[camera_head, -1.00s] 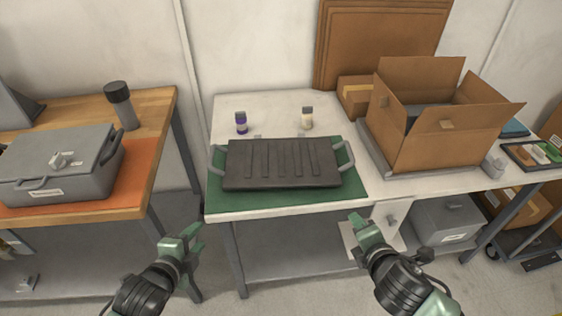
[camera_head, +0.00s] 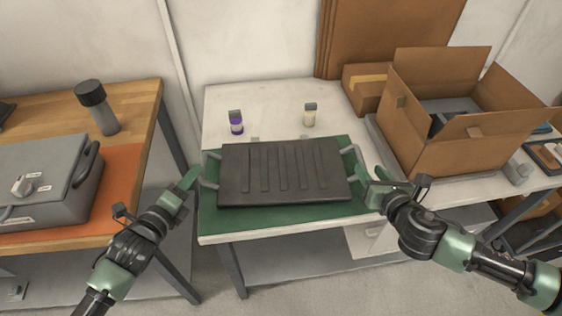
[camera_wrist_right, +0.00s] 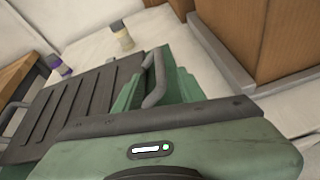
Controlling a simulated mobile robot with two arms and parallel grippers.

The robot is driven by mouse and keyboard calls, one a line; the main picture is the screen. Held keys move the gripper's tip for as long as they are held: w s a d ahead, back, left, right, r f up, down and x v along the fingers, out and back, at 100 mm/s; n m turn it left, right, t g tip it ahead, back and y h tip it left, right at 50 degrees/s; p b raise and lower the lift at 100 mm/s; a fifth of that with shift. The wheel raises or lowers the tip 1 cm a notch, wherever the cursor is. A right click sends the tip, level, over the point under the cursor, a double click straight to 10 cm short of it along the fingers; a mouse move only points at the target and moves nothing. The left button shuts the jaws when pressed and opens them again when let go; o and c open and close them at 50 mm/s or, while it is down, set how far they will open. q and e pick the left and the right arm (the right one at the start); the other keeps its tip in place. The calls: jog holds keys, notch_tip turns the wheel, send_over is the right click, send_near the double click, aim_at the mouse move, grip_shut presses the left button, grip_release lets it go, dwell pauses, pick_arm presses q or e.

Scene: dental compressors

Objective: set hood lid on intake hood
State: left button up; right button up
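A dark ribbed lid-like panel (camera_head: 285,172) with a grey handle at each end lies flat on a green mat (camera_head: 270,222) on the white table. It also shows in the wrist view (camera_wrist_right: 72,108). I cannot tell whether a hood is under it. My right gripper (camera_head: 372,182) is open at the right handle (camera_head: 352,160). In the wrist view its green fingers show on both sides of that handle (camera_wrist_right: 154,82); contact is unclear.
A grey lidded box (camera_head: 45,180) sits on an orange mat (camera_head: 122,185) on the wooden table at left. A purple-labelled bottle (camera_head: 236,123) and a cream bottle (camera_head: 310,116) stand behind the panel. An open cardboard box (camera_head: 440,140) stands close on the right.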

aim_at(203, 160)
pick_arm(q)
jog(key=shift+s+r, duration=0.1)
jog(key=shift+s, duration=0.1)
pick_arm(e)
jog(key=shift+s+r, duration=0.1)
jog(key=shift+s, duration=0.15)
pick_arm(q)
jog(key=x, duration=0.8)
pick_arm(e)
jog(key=x, duration=0.8)
pick_arm(q)
grip_shut()
pick_arm(e)
grip_shut()
pick_arm(q)
jog(key=shift+a, duration=0.1)
